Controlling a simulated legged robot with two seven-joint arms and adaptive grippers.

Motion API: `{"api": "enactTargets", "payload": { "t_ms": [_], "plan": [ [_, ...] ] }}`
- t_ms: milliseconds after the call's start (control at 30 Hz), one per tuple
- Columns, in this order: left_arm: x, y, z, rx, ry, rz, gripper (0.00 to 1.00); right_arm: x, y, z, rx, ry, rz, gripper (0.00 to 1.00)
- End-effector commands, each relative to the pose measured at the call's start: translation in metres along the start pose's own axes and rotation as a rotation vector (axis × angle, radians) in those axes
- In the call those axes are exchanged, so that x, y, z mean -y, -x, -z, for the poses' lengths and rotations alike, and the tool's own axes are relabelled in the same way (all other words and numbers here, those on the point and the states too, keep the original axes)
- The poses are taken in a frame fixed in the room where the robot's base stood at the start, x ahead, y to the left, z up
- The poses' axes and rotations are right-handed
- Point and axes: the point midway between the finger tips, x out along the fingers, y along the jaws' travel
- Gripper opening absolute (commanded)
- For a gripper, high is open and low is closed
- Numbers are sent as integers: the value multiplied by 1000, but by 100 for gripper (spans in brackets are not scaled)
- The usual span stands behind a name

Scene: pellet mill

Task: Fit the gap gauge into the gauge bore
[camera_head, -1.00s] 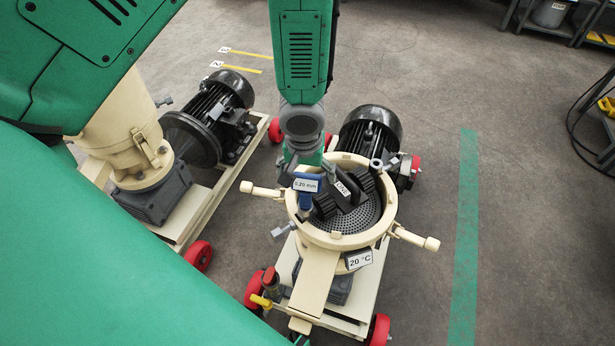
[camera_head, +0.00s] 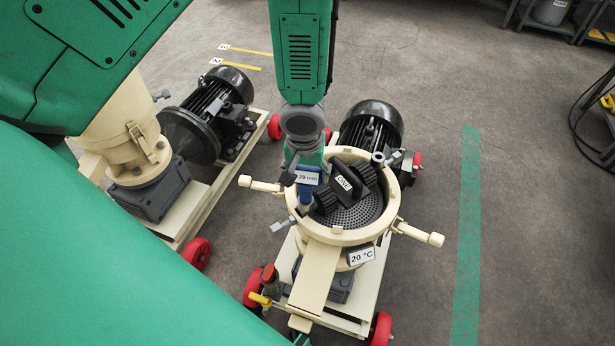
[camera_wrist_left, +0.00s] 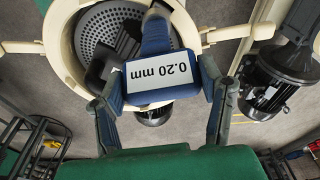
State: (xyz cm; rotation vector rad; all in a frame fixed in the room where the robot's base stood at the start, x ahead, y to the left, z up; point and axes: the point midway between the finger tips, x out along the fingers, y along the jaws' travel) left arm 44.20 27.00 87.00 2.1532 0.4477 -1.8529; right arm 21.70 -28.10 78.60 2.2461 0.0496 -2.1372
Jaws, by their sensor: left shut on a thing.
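The gap gauge (camera_head: 306,196) is a blue piece with a white 0.20 mm label. My left gripper (camera_head: 307,172) is shut on it, over the left inner side of the cream mill ring (camera_head: 338,239). In the left wrist view the gauge's labelled block (camera_wrist_left: 152,92) sits between both fingers of the gripper (camera_wrist_left: 163,88), and its blue shank points away into the ring. The black roller assembly (camera_head: 352,182), marked ONE, lies right beside the gauge above the perforated die (camera_head: 362,213). The shank's tip and the gauge bore cannot be made out. My right gripper is not in view.
Cream handles (camera_head: 418,235) stick out from the ring, and a 20 °C tag (camera_head: 362,255) hangs at its front. A black motor (camera_head: 372,130) stands behind. A second mill (camera_head: 150,185) is at the left. Open floor with a green stripe (camera_head: 467,240) lies to the right.

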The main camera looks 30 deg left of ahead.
Motion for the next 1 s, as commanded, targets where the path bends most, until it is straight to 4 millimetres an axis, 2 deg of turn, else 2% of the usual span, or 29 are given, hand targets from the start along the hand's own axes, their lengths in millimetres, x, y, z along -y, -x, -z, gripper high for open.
{"api": "enactTargets", "payload": {
  "t_ms": [433,1000],
  "plan": [
    [0,1,0,1,0,0,10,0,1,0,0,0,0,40],
    [0,25,4,0,1,-1,10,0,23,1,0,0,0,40]
  ]
}}
